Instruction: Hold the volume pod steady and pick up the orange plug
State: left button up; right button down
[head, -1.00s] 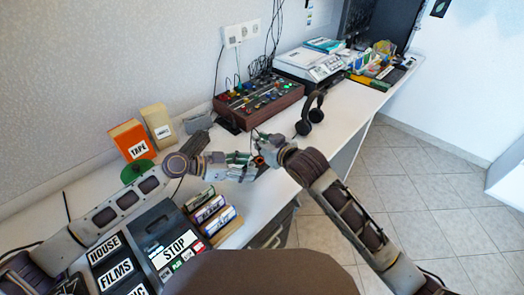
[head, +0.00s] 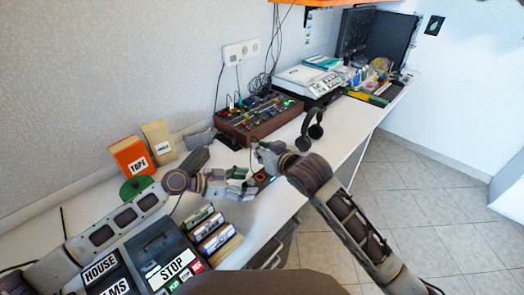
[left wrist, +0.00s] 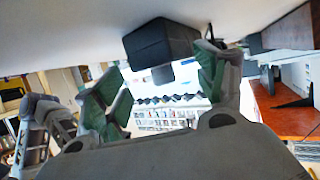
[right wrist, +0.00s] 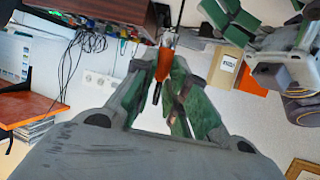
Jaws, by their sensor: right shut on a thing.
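The volume pod is a small dark block (head: 265,180) with an orange mark on top, on the white desk. In the left wrist view the pod (left wrist: 158,42) shows as a dark box at the fingertips. My left gripper (head: 250,181) is beside the pod; its green-padded fingers (left wrist: 162,65) are apart, and I cannot tell whether they touch it. My right gripper (head: 259,150) is just above and behind the pod in the head view. In the right wrist view it (right wrist: 165,72) is shut on the orange plug (right wrist: 164,64), whose dark tip sticks out.
A mixer (head: 258,118) stands against the wall, with headphones (head: 312,130) on its right. An orange TAPE box (head: 131,156) and a beige box (head: 158,141) stand at the left. A disc rack (head: 212,235) and the STOP box (head: 172,262) are in front. The desk's front edge is close to both grippers.

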pick_arm(q)
jog(key=shift+o, duration=0.2)
jog(key=shift+r, duration=0.1)
jog(key=v, duration=1.2)
dwell(0.4)
jog(key=shift+r, duration=0.1)
dwell(0.6)
notch_tip(320, 180, up, 9)
jog(key=p, duration=0.9)
jog(key=shift+f, duration=0.25)
jog(key=shift+r+p, duration=0.55)
jog(key=shift+s+f, duration=0.1)
